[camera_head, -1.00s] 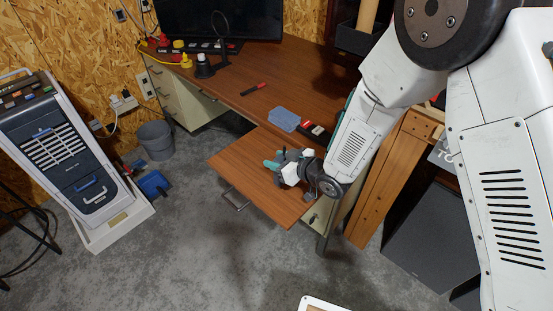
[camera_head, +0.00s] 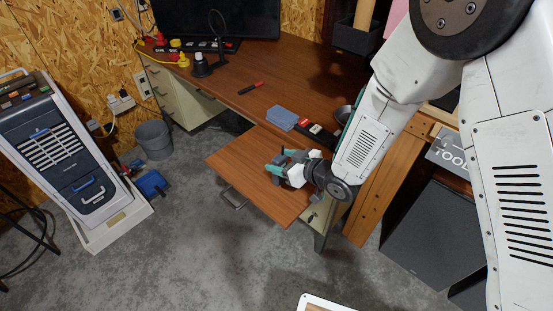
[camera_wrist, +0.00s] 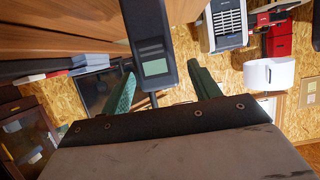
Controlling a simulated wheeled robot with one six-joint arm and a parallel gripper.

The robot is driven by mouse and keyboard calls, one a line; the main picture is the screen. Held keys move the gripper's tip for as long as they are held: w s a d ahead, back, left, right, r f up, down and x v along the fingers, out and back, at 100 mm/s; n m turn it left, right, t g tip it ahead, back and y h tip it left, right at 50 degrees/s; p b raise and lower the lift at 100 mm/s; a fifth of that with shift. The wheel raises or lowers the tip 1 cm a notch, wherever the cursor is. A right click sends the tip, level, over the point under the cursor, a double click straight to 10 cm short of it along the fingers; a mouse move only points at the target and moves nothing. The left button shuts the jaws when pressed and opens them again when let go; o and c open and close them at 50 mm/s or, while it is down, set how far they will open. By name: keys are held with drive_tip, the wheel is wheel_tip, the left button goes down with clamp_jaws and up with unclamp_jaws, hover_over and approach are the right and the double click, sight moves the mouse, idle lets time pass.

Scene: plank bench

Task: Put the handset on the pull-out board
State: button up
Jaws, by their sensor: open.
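The handset (camera_wrist: 154,45) is a dark, slim device with a pale greenish screen. In the wrist view, which looks upside down, it lies against the brown wood surface, between my two green fingers. My gripper (camera_head: 275,163) is open around it, low over the pull-out board (camera_head: 250,185), a brown wooden leaf jutting from the desk front. The fingers also show in the wrist view (camera_wrist: 161,72), with gaps to either side of the handset. In the head view my gripper mostly hides the handset. Whether it lies fully flat on the board is hard to tell.
On the desk (camera_head: 290,70) above the board are a blue box (camera_head: 282,118), a dark box with red and white marks (camera_head: 316,133) and a red-black marker (camera_head: 251,88). A grey bin (camera_head: 154,140) and cooler (camera_head: 75,155) stand left. The board's left part is bare.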

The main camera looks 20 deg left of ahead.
drive_tip(key=v, duration=0.9)
drive_tip(key=shift+d+r, duration=0.1)
drive_tip(key=shift+d, duration=0.05)
drive_tip(key=w+d+r+m+t+h, duration=0.25)
drive_tip(key=w+d+r, duration=0.2)
drive_tip(key=d, duration=0.25)
drive_tip(key=w+d+r+m+t+h, duration=0.1)
drive_tip(key=w+d+r+m+h, duration=0.15)
drive_tip(key=d+r+h, duration=0.4)
drive_tip(key=s+d+r+m+g+h, duration=0.1)
drive_tip(key=s+d+r+m, duration=0.15)
drive_tip(key=d, duration=0.45)
drive_tip(key=s+d+r+m+h, duration=0.1)
drive_tip(key=s+d+r+h, duration=0.1)
drive_tip(key=d+r, duration=0.35)
drive_tip(key=s+d+r+m+g, duration=0.2)
drive_tip(key=s+d, duration=0.3)
drive_tip(key=s, duration=0.7)
drive_tip(key=s+d+r+m+g, duration=0.3)
drive_tip(key=s+d+r+g, duration=0.1)
drive_tip(key=s, duration=0.8)
drive_tip(key=shift+d, duration=0.5)
